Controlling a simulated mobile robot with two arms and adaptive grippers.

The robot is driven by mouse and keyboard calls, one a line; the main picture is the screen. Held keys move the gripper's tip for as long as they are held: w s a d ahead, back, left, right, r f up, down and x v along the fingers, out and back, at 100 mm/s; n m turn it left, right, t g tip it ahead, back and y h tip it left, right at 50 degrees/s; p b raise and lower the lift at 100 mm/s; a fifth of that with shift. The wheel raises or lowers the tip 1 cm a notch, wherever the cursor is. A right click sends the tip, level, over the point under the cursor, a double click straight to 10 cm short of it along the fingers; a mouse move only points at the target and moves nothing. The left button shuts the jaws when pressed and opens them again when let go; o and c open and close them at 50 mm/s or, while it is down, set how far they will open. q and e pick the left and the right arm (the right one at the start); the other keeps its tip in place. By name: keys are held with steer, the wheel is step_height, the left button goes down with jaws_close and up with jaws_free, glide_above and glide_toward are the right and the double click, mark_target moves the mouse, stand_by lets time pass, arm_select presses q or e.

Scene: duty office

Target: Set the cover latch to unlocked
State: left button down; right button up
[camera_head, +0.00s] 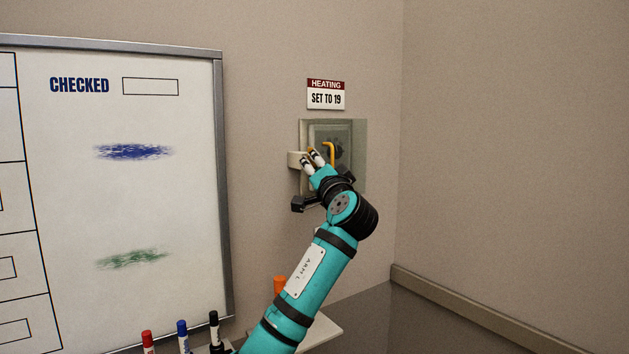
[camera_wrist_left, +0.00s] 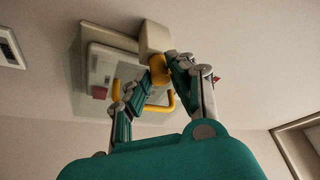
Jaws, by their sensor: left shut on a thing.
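The heating box (camera_head: 360,127) is on the wall under a sign, with a clear cover over a dial (camera_head: 339,148). A yellow bent handle (camera_head: 329,146) shows on the cover's front; it also shows in the left wrist view (camera_wrist_left: 166,107). A beige block (camera_head: 294,159) sticks out at the box's left side, with a yellow-orange latch piece (camera_wrist_left: 158,70) by it. My left gripper (camera_head: 310,157) is shut on this latch piece, one finger on each side. The fingers partly hide the latch, and its set position cannot be read. My right gripper is not in view.
A sign (camera_head: 325,94) reads "HEATING SET TO 19". A whiteboard (camera_head: 140,205) hangs at the left, with several markers (camera_head: 183,335) below it. An orange object (camera_head: 280,284) stands behind my left arm. The wall at the right is bare.

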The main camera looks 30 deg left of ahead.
arm_select(q)
steer(key=shift+f+n+b, duration=0.25)
steer(key=shift+n+b, duration=0.1)
steer(key=shift+n, duration=0.05)
steer(key=shift+r, duration=0.1)
steer(key=c, duration=1.5)
jaws_free()
steer(key=shift+d, duration=0.1)
steer(key=shift+o, duration=0.2)
steer(key=v, duration=1.2)
steer(key=shift+w, duration=0.2)
steer(key=shift+f, duration=0.2)
